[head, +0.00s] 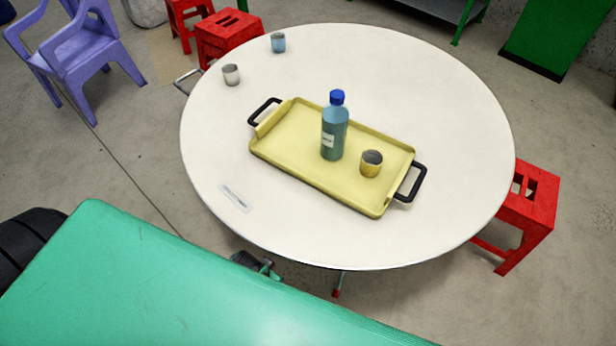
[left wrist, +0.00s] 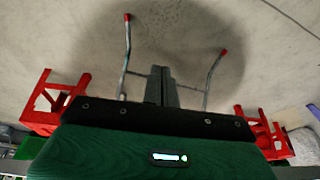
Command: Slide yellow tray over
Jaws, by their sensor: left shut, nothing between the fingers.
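The yellow tray (head: 290,165) lies flat on the round white table (head: 430,85), set at a slant. It has a black handle at each end, a left handle (head: 263,110) and a right handle (head: 411,183). A blue bottle (head: 334,130) with a blue cap stands upright on the tray. My left gripper (left wrist: 161,85) is shut and empty in the left wrist view, seen over bare floor. The tray is not in that view. I cannot make out either gripper clearly in the head view.
A grey cup (head: 231,75) and a blue cup (head: 278,43) stand at the table's far left. A small label (head: 236,198) lies near its front left edge. Red stools (head: 528,215) stand around the table. The table's right side is clear. Table legs (left wrist: 213,75) show beside my left gripper.

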